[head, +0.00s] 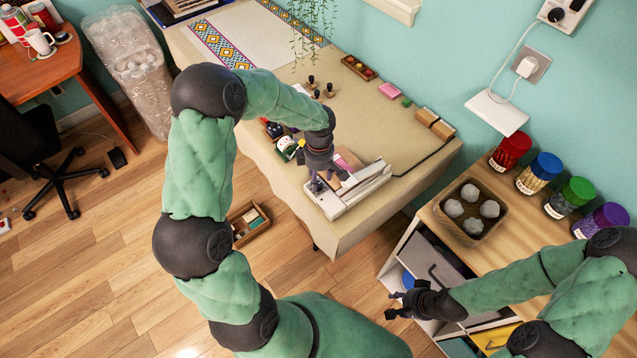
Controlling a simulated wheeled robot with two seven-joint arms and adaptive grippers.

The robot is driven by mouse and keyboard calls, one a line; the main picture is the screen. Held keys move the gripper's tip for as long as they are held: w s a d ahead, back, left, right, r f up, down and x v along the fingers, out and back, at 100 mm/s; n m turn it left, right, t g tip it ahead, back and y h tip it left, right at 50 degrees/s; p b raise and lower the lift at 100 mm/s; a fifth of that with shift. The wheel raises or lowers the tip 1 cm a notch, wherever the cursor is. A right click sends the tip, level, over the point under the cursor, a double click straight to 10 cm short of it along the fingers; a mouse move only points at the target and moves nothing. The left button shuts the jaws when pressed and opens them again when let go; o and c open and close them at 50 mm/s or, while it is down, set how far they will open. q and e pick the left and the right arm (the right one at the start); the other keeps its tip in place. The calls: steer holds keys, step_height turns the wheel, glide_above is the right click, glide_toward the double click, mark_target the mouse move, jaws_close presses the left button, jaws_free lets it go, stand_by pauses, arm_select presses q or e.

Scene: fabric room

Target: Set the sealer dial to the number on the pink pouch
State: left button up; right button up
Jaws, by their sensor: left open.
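The white sealer (352,194) lies at the near right corner of the beige-covered table. A pink item (349,159), perhaps the pink pouch, shows in part behind my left gripper; no number can be read on it. My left gripper (330,183) is open, with its fingers pointing down at the left part of the sealer. I cannot tell whether they touch it. The dial cannot be made out; the gripper covers that part of the sealer. My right gripper (394,305) hangs away from the table, by the wooden-topped cabinet. Its finger opening is too small to judge.
A green-and-white object (288,146) lies on the table left of my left gripper. Small stamps, wooden blocks (436,123) and a cable lie farther back. The cabinet (535,240) holds a bowl of grey lumps (469,238) and colored-lid jars. The table's middle is clear.

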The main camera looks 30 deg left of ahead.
arm_select(q)
steer(key=shift+s+f+b, duration=0.1)
steer(key=shift+f+b, duration=0.2)
steer(key=shift+f, duration=1.25)
jaws_close()
